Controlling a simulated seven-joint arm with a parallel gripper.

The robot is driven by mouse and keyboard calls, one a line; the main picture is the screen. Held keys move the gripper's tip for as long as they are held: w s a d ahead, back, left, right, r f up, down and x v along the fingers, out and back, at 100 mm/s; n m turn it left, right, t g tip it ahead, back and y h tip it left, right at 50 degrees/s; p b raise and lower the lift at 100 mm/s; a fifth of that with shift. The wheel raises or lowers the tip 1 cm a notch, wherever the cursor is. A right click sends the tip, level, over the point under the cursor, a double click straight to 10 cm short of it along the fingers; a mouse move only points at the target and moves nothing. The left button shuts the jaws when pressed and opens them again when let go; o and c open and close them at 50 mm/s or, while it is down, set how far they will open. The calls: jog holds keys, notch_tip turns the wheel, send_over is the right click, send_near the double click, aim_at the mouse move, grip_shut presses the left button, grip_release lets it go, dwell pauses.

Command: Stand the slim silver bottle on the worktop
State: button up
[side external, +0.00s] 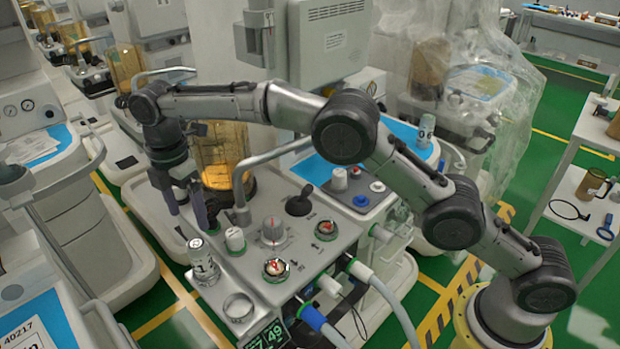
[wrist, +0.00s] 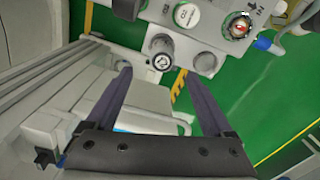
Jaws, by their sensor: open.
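A slim silver, label-marked bottle (side external: 203,262) stands upright at the near left corner of the grey control panel (side external: 255,295) in the side view. The wrist view shows its top and side (wrist: 160,48), just beyond and between my fingertips. My gripper (side external: 188,219) is open and empty, its dark fingers pointing down above and slightly left of the bottle. The fingers also show in the wrist view (wrist: 154,72). A second silver bottle (side external: 427,130) stands on the blue worktop (side external: 403,135) at the right of the cart.
Knobs (side external: 272,230) and an empty metal ring (side external: 238,307) sit near the first bottle on the panel. A curved grey rail (side external: 262,160) and an amber canister (side external: 222,155) stand close behind the gripper.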

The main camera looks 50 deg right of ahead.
jog(key=s+d+r+m+t, duration=0.1)
jog(key=s+d+r+m, duration=0.35)
jog(key=d+r, duration=0.55)
jog(key=s+d+r+m+t, duration=0.1)
jog(key=s+d+r+m, duration=0.2)
jog(key=s, duration=0.8)
jog(key=s+d+r+m+t, duration=0.2)
jog(key=s+d+r+m, duration=0.1)
jog(key=s+d+m, duration=0.5)
jog(key=s+d, duration=0.3)
jog(key=d, duration=0.1)
jog(key=shift+o, duration=0.4)
jog(key=s+d+f+m+t, duration=0.1)
jog(key=s+d+f+m, duration=0.2)
jog(key=s, duration=0.7)
notch_tip(320, 180, down, 3)
jog(key=shift+s+f+m+t, duration=0.2)
jog(key=shift+s+m+t, duration=0.15)
jog(key=shift+m, duration=0.9)
